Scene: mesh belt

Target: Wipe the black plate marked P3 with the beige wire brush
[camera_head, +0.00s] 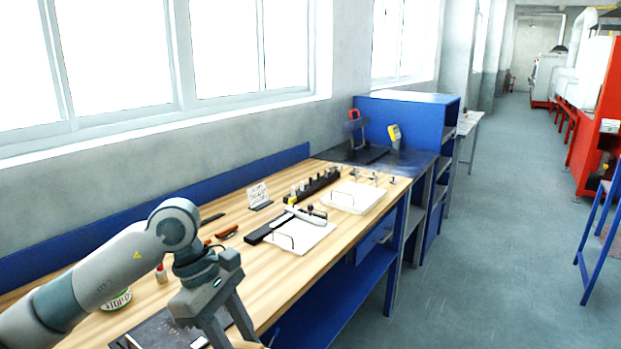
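My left gripper (232,338) comes in from the left and points down over the near end of the wooden bench. Its two fingers are spread some way apart, and the picture's bottom edge cuts off their tips. A small beige piece (250,345) shows at the bottom edge by the fingers; it may be part of the wire brush, but I cannot tell whether it is held. A dark plate (156,331) lies on the bench left of the fingers, partly hidden by my gripper and cut off below. I cannot read a P3 mark on it. My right gripper is out of view.
The wooden bench (262,244) also holds a green-and-white round tin (117,299), a small bottle (161,273), white trays (312,238) with wire handles, a black rack (313,188) and a small sign (259,194). A blue cabinet (408,112) stands behind.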

